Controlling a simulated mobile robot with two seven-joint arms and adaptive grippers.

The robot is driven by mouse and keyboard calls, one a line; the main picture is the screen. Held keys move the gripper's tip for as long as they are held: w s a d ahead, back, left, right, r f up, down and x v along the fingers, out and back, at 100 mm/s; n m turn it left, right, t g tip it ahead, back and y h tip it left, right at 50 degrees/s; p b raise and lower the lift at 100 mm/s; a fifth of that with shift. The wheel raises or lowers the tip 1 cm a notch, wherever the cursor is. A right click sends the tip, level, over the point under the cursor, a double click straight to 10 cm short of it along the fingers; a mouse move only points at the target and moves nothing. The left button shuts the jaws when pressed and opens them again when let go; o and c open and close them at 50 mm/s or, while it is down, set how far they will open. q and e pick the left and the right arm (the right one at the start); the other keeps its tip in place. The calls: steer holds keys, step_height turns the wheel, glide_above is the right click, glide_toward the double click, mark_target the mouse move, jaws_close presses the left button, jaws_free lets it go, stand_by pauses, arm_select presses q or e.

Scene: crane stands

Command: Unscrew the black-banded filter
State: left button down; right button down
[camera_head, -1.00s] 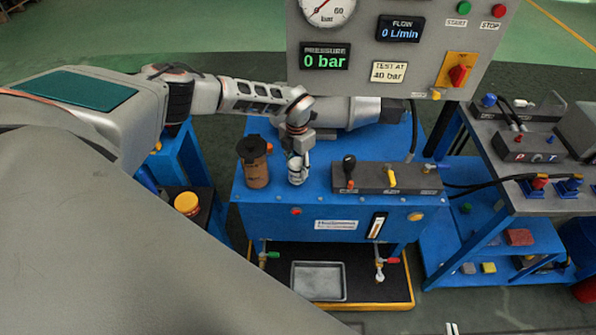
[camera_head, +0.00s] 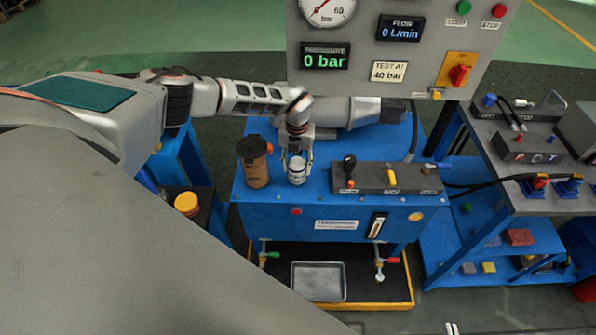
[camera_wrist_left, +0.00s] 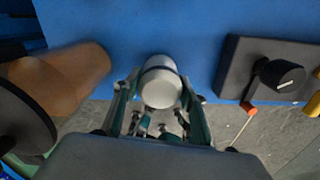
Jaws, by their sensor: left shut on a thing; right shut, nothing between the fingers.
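The black-banded filter (camera_head: 297,172) is a small white-grey canister standing upright on the blue bench top. In the left wrist view the filter (camera_wrist_left: 161,84) shows a dark band around its far part. My left gripper (camera_head: 296,160) points down at it from above, with a finger on each side. In the wrist view the left gripper's fingers (camera_wrist_left: 160,108) close on the filter's sides. My right gripper is not in view.
A brown canister with a black cap (camera_head: 254,162) stands close to the left of the filter. A grey valve block (camera_head: 375,178) with levers lies to the right. A gauge panel (camera_head: 345,62) reading 0 bar rises behind. A metal tray (camera_head: 319,281) lies below.

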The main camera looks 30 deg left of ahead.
stand_by(0.3)
arm_select(q)
steer(key=n, duration=0.5)
steer(key=shift+n, duration=0.4)
steer(key=n, duration=0.4)
steer(key=shift+a+n, duration=0.1)
steer(key=shift+n, duration=0.3)
steer(key=n, duration=0.5)
steer(key=shift+s, duration=0.1)
